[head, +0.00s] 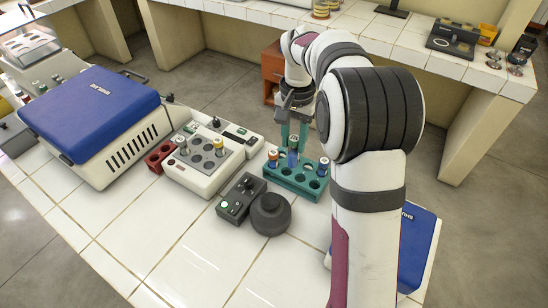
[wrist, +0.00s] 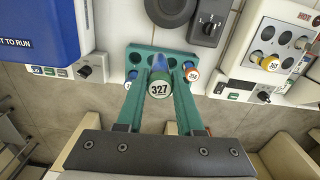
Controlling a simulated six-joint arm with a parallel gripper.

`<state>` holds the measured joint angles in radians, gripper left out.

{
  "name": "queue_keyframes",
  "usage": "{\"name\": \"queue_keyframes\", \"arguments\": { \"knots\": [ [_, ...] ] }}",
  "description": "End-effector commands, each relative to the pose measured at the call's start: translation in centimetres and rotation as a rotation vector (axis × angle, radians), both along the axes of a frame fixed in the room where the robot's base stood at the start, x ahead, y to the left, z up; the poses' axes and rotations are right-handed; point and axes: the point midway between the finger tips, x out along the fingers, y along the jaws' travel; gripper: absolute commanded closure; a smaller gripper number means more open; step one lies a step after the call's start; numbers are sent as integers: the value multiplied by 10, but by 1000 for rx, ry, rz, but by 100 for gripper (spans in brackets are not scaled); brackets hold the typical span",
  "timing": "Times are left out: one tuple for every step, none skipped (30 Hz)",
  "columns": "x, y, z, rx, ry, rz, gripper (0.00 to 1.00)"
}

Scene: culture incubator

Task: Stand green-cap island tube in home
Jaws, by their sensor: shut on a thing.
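My gripper (wrist: 160,82) is shut on a tube with a green-rimmed cap marked 327 (wrist: 159,90). The tube's blue body shows below the cap. In the head view my gripper (head: 293,143) points down at the teal rack (head: 290,186), with the tube (head: 292,159) upright between the fingers. The tube's lower end is at or just above the rack; I cannot tell whether it is in a hole. The teal rack also shows in the wrist view (wrist: 133,55).
An orange-capped tube (head: 273,158) and another tube (head: 323,164) stand in the rack beside the held one. A white block unit (head: 205,180) with tubes, a red rack (head: 158,158), a dark control box (head: 241,196) with a round black item (head: 270,214), and a blue-lidded machine (head: 95,115) stand left.

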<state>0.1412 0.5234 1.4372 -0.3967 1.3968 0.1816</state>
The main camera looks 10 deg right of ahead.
Motion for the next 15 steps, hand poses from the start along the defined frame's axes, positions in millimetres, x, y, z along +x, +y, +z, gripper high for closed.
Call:
{"name": "queue_keyframes", "arguments": {
  "knots": [
    [8, -14, -4, -1, 1, -5, 100],
    [11, -20, -6, -1, 1, -3, 100],
    [15, -27, -8, -1, 1, -3, 100],
    [17, -31, -10, 0, 1, -1, 100],
    [18, -33, -12, -1, 1, 0, 100],
    [19, -35, -16, -1, 1, 1, 100],
    [19, -35, -19, 0, 1, 2, 100],
    [19, -35, -23, 1, 2, 2, 100],
    [19, -35, -29, 1, 2, 2, 100],
    [18, -35, -34, 1, 2, 2, 100],
    [18, -35, -38, 0, 1, 2, 100],
    [18, -34, -44, 1, 2, 2, 100],
    [18, -34, -49, 1, 2, 2, 100],
    [19, -34, -52, 0, 1, 2, 100],
    [19, -34, -57, 0, 1, 1, 100]
  ]
}}
